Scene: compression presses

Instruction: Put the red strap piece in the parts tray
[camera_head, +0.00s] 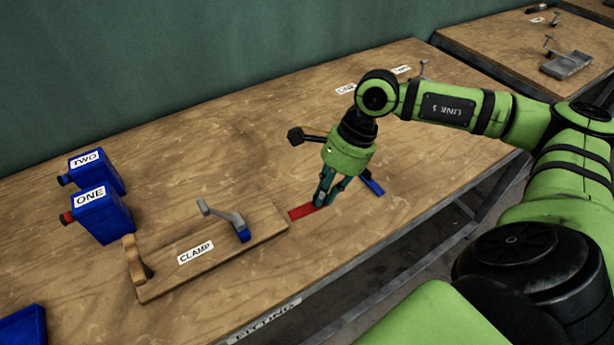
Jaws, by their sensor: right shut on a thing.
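The red strap piece (301,212) is a flat bar by the right end of the wooden clamp board. My right gripper (321,200) points down and is shut on the strap's right part, its fingers hiding that end. The strap is on the tabletop or just above it; I cannot tell which. A blue tray-like thing (22,326) is cut off at the lower left corner; I cannot tell if it is the parts tray. My left gripper is not in view.
The board labelled CLAMP (195,253) carries a grey lever (221,213). Blue blocks labelled TWO (97,172) and ONE (101,215) stand at left. A blue piece (372,184) lies right of my gripper. A black-knobbed lever (297,136) is behind it. The table's back-left area is clear.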

